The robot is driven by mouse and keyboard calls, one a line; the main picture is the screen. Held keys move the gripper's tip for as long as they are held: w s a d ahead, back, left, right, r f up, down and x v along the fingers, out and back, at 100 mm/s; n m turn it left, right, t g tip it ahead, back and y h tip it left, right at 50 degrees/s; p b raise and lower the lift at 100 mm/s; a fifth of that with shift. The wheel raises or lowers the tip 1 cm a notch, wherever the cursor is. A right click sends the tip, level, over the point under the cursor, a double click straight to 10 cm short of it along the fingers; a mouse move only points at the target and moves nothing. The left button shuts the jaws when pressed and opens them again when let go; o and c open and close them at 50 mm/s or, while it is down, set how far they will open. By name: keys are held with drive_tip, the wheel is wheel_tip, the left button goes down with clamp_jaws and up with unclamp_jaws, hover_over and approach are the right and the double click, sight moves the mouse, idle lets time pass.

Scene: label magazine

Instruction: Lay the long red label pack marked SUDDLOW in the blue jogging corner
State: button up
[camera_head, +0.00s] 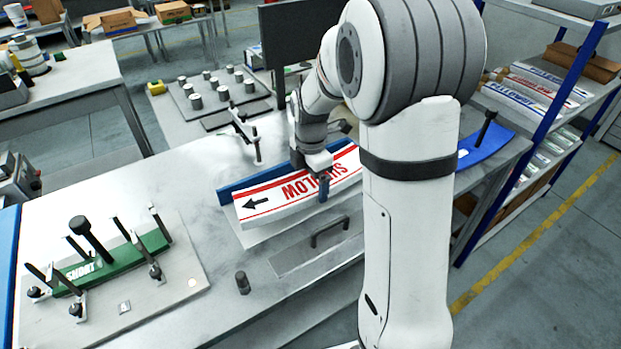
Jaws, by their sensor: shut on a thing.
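The long white label pack with red lettering and red stripes (272,199) lies flat or nearly flat at the middle of the bench. Its lettering reads upside down, partly covered by my gripper and arm, and a black arrow shows at its left end. My gripper (323,186) is shut on the pack's near side, pointing down. The blue jogging corner (228,187) shows as a blue wall along the pack's far side. I cannot tell whether the pack touches the wall or rests on the surface below. Its right end is hidden behind my arm.
A plate with a green SHORT pack (112,264) and several upright posts stands at left. A small dark knob (243,283) and a plate with a handle (318,250) are near the front. A blue curved piece (487,146) lies right. A shelf holds more packs (530,92).

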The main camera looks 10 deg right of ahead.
sight(311, 181)
drive_tip(key=o, duration=1.3)
drive_tip(key=shift+f, duration=0.1)
drive_tip(key=shift+o, duration=0.2)
wheel_tip(311, 181, up, 13)
drive_tip(key=s+f+m+t, duration=0.2)
drive_tip(key=s+m+t, duration=0.1)
drive_tip(key=s+m, duration=1.8)
drive_tip(key=shift+s+m, duration=0.2)
drive_tip(key=shift+m, duration=0.1)
